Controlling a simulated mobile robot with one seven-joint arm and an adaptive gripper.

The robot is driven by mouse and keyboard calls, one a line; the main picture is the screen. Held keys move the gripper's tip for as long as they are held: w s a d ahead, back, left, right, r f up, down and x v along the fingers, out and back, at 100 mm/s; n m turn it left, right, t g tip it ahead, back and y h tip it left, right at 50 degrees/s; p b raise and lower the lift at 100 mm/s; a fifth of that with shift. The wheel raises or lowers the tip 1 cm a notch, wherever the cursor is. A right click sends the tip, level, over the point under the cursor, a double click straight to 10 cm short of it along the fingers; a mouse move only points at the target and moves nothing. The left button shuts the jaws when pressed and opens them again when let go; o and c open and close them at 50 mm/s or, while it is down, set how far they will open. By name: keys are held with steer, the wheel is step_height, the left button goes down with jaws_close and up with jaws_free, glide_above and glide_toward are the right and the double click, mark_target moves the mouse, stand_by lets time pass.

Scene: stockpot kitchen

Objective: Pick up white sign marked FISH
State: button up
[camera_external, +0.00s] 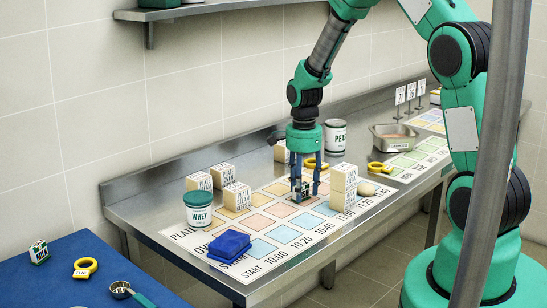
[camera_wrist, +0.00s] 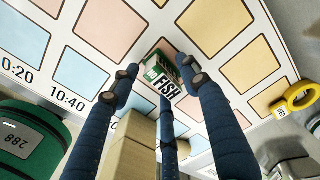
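A small green-and-white block with a white face marked FISH (camera_wrist: 170,84) lies on the printed mat, close to the middle of the wrist view. In the external view it is mostly hidden among my fingers. My gripper (camera_external: 304,194) points down over the mat, with its fingers around the block. In the wrist view my gripper (camera_wrist: 160,80) has its blue fingers spread, one on each side of the block and one below it. The fingers look apart, with no clear grip; whether one touches the block is hard to tell.
Stacked cream PLATE blocks (camera_external: 343,184) stand close to the right of my gripper. A PEAS tin (camera_external: 335,136) and yellow rings (camera_external: 380,168) are nearby. A WHEY tub (camera_external: 199,210) and blue box (camera_external: 229,244) stand left. Small white signs (camera_external: 400,95) stand at the far right.

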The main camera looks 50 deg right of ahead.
mark_target(303, 185)
jaws_close()
steer(key=shift+r+p, duration=0.95)
steer(key=shift+r, duration=4.05)
